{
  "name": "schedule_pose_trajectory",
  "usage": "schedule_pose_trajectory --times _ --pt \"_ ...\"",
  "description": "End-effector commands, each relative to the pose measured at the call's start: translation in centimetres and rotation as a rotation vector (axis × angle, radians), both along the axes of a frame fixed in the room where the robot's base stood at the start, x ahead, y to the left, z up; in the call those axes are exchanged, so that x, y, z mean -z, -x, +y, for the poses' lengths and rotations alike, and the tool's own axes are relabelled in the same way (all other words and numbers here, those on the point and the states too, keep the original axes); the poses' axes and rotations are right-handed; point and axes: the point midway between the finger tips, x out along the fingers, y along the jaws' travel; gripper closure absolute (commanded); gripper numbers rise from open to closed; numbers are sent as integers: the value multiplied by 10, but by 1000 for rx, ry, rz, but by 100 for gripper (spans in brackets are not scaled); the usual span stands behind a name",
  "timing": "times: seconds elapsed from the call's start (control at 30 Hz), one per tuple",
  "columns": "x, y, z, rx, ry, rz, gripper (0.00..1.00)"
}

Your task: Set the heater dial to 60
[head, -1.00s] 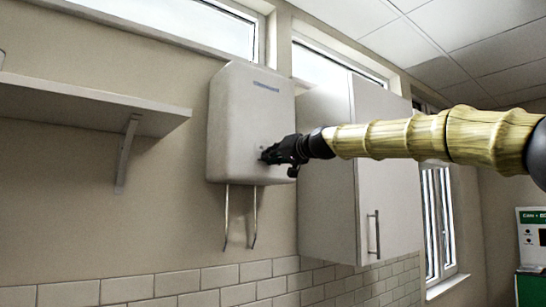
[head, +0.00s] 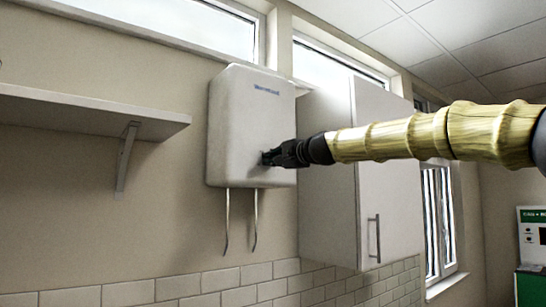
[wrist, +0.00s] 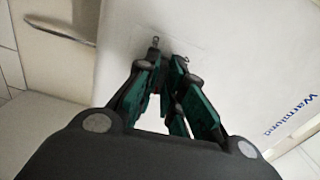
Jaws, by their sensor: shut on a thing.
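The white wall heater (head: 235,125) hangs on the wall in the middle of the head view, with blue lettering near its top and two pipes below. Its front also fills the upper part of the wrist view (wrist: 220,50), lettering at the right. My gripper (head: 270,157) reaches in from the right to the lower right of the heater's front. In the wrist view its fingers (wrist: 163,75) are close together at the heater's face, shut on the dial. The dial is hidden by the fingers, and its setting cannot be read.
A white wall cabinet (head: 385,170) stands close to the heater's right, beside my arm. A shelf (head: 80,110) with a bracket is on the left wall. White tiles (head: 185,285) run below. Windows are above and at the far right.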

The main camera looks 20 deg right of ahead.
Motion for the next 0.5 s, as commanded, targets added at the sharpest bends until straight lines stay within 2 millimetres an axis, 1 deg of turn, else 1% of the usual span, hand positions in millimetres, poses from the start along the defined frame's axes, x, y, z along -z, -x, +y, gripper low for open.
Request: schedule_pose_trajectory --times 0.2,0.5 --pt "-2 0 -1 0 -191 71 100" --pt "-2 -1 -1 0 -410 152 100"
